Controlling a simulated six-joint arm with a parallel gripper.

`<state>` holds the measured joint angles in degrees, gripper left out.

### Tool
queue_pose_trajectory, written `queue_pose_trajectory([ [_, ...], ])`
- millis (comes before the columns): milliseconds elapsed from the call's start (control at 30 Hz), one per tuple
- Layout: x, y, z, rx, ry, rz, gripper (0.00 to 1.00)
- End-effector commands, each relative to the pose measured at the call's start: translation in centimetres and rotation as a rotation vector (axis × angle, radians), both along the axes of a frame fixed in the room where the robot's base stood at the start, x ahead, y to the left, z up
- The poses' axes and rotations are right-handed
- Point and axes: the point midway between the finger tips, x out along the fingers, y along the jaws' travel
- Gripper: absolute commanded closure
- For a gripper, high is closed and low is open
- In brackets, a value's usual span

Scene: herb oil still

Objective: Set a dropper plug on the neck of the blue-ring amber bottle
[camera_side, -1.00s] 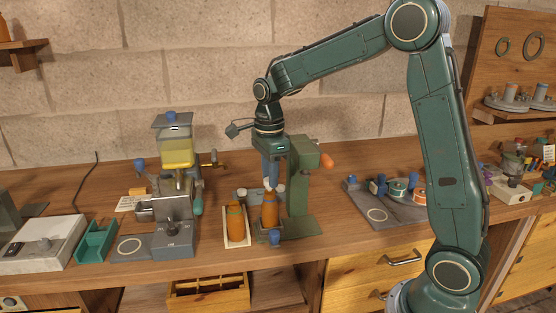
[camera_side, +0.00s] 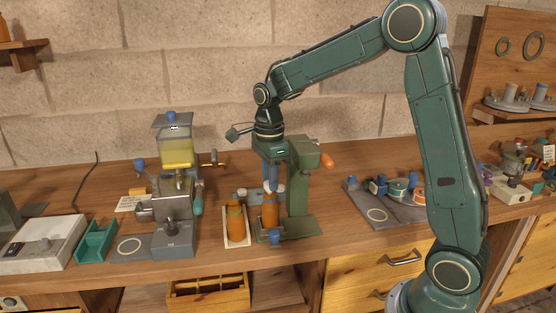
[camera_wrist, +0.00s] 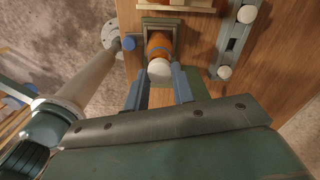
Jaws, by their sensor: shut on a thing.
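The blue-ring amber bottle (camera_side: 270,211) stands upright in the holder at the foot of the green press; its blue ring shows in the wrist view, on the bottle (camera_wrist: 159,45). My gripper (camera_side: 271,184) is directly above it, fingers pointing down. In the wrist view, the fingers close around a white dropper plug (camera_wrist: 159,70), which lines up with the bottle's mouth and hides it. I cannot tell whether the plug touches the neck. Spare white plugs, one of them the near plug (camera_wrist: 224,73), sit on a grey rack at the right of the wrist view.
The green press (camera_side: 303,190) with its orange handle stands close on the right of my gripper. A second amber bottle (camera_side: 235,222) with a green ring stands on a pale tray to the left. The filler with yellow oil (camera_side: 176,152) is farther left.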

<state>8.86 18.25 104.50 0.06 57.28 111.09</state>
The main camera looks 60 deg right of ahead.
Motion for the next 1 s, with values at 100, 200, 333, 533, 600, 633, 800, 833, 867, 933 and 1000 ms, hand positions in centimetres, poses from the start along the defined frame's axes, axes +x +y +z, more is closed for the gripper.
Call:
queue_pose_trajectory([
  [100,0.0,0.0,-0.05,0.0,0.0,0.0,0.86],
  [200,-0.01,0.0,-0.14,0.0,0.0,0.0,0.86],
  [333,-0.01,0.0,-0.27,0.001,0.001,0.0,0.86],
  [533,-0.01,0.0,-0.34,0.0,0.0,0.0,0.52],
  [600,-0.01,0.0,-0.33,0.0,0.0,0.0,0.5],
  [633,-0.01,0.0,-0.33,0.0,0.0,0.0,0.5],
  [800,0.0,0.0,-0.33,0.0,0.0,0.0,0.53],
  [833,0.0,0.0,-0.33,0.0,0.0,0.0,0.53],
  [867,0.0,0.0,-0.33,0.0,0.0,0.0,0.53],
  [933,0.0,0.0,-0.33,0.0,0.0,0.0,0.53],
  [1000,0.0,0.0,-0.32,0.0,0.0,0.0,0.53],
])
